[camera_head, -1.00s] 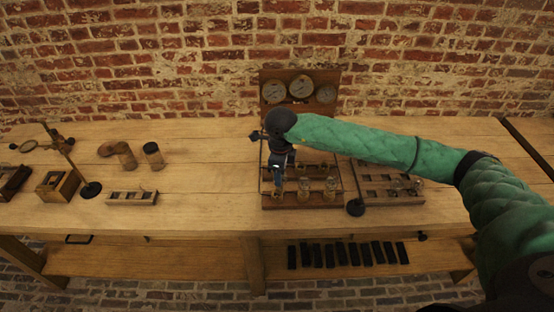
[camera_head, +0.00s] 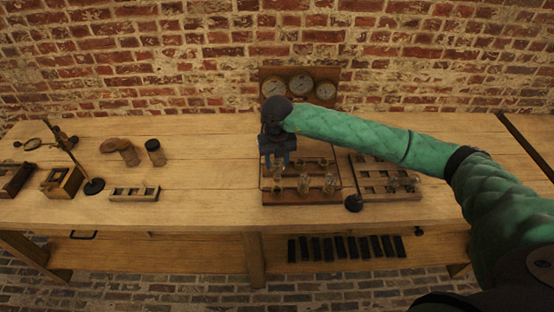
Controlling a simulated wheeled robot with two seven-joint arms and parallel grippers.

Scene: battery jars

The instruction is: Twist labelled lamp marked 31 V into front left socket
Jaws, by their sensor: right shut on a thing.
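The wooden socket board (camera_head: 292,199) stands on the bench right of the middle. Small glass pieces stand along its front row, at the left (camera_head: 278,188), in the middle (camera_head: 303,185) and at the right (camera_head: 329,184). My right gripper (camera_head: 277,164) points down over the board's left side, just above and behind the front left piece. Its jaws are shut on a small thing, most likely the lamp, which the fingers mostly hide. I cannot read any 31 V label or tell whether the lamp touches a socket. My left gripper is out of view.
A gauge panel (camera_head: 314,80) rises behind the board. A small wooden rack (camera_head: 134,193) and a magnifier stand (camera_head: 94,186) are at the left. Bench between is clear.

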